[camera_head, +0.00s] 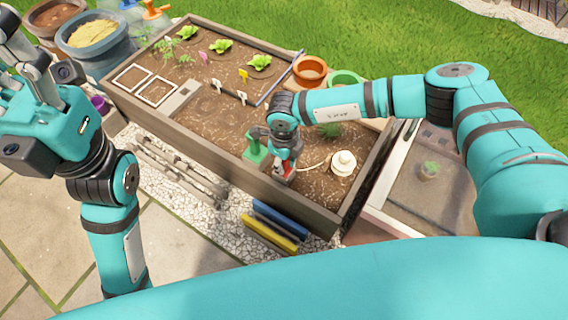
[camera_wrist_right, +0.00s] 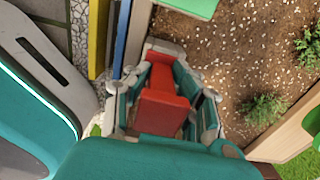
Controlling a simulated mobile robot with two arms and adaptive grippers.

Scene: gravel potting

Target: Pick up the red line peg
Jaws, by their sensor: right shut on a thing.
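The red line peg (camera_wrist_right: 161,106) is between the fingers of my right gripper (camera_wrist_right: 165,92) in the right wrist view. The fingers close on it from both sides. In the head view my right gripper (camera_head: 285,167) is low over the near edge of the soil bed, and only a bit of red shows there. My left gripper (camera_head: 30,65) is raised at the far left, away from the peg; its finger gap is not clear.
A white spool (camera_head: 343,162) with a cord and a green tool (camera_head: 256,147) are close to my right gripper. The wooden bed frame (camera_head: 226,181) runs along the near side. Blue and yellow bars (camera_head: 268,232) lie on the gravel before it.

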